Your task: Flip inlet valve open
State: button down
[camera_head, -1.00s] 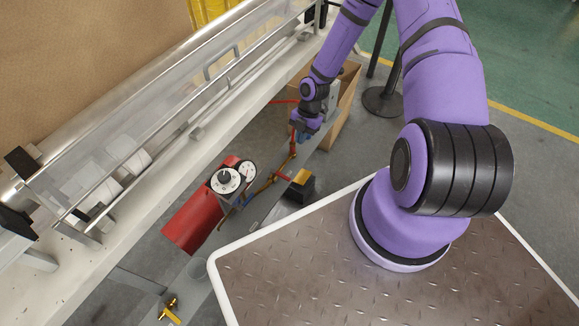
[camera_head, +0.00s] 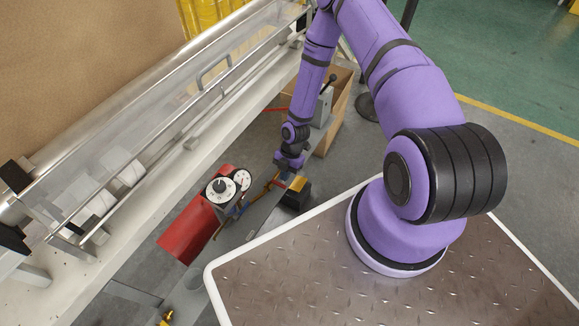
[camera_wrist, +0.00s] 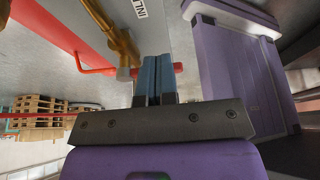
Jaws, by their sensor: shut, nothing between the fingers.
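The inlet valve's red handle (camera_wrist: 178,67) shows in the wrist view as a short red bar passing behind my gripper's fingertips. Its middle is hidden by them. A brass pipe (camera_wrist: 114,32) runs beside it, near a label reading "INL", partly cut off. My gripper (camera_wrist: 156,60) is shut and empty, its blue fingertips in front of the bar; I cannot tell whether they touch it. In the head view my gripper (camera_head: 287,168) points down over the brass piping (camera_head: 264,190), just above a small red part. The wrist hides much of the valve there.
A red cylinder (camera_head: 187,235) with dial gauges (camera_head: 221,190) stands left of the gripper. A black and yellow block (camera_head: 297,192) lies close to its right. A long machine with a clear cover (camera_head: 130,135) borders the left. A cardboard box (camera_head: 333,130) stands behind.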

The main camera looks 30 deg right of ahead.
jog(key=shift+s+a, duration=0.15)
jog(key=shift+a, duration=0.15)
jog(key=shift+s+a+m, duration=0.15)
jog(key=shift+s+m, duration=0.15)
jog(key=shift+m, duration=0.4)
dwell(0.5)
